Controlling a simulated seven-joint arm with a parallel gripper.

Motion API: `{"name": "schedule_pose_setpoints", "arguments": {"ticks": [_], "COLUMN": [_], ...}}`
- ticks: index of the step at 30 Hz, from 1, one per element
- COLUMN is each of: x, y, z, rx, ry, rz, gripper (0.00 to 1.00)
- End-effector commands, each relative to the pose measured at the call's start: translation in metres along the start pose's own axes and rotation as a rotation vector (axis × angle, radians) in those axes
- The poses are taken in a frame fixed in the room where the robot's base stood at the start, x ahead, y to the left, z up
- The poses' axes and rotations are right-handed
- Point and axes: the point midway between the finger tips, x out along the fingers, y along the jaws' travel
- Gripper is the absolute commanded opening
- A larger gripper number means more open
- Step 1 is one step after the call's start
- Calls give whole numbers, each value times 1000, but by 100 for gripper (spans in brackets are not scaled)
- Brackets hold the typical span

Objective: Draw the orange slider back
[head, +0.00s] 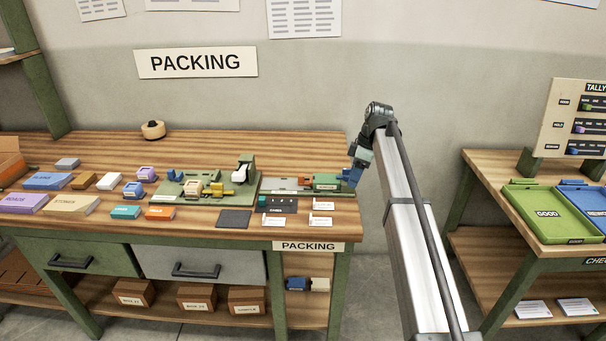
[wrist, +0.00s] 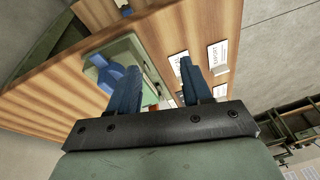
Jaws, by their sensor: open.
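A small orange-red part (head: 304,182), perhaps the orange slider, shows beside the green block on the grey and green fixture (head: 280,186) at the table's right end. Its shape is too small to tell. My gripper (head: 352,176) points down at the right end of this fixture, by the table's right edge; contact cannot be told. In the wrist view my gripper (wrist: 155,78) has its two dark blue fingers apart, with no held object visible between them. A green block with a blue part (wrist: 108,76) lies beyond the left finger. The fixture is largely hidden there.
White cards (head: 321,220) and a dark tray (head: 277,205) lie in front of the fixture. Another green fixture (head: 205,192) with several parts stands to its left. A gap separates this table from the right-hand table with a green tray (head: 548,213).

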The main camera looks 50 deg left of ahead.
Motion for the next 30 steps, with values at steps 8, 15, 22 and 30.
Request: {"name": "schedule_pose_setpoints", "arguments": {"ticks": [8,15,22,30], "x": [-47,-56,-29,18], "y": [35,39,38,40], "z": [-111,-140,-143,-149], "rx": [-167,-211,-211,-210], "ry": [109,141,142,141], "rz": [34,42,41,41], "gripper": [49,49,49,49]}}
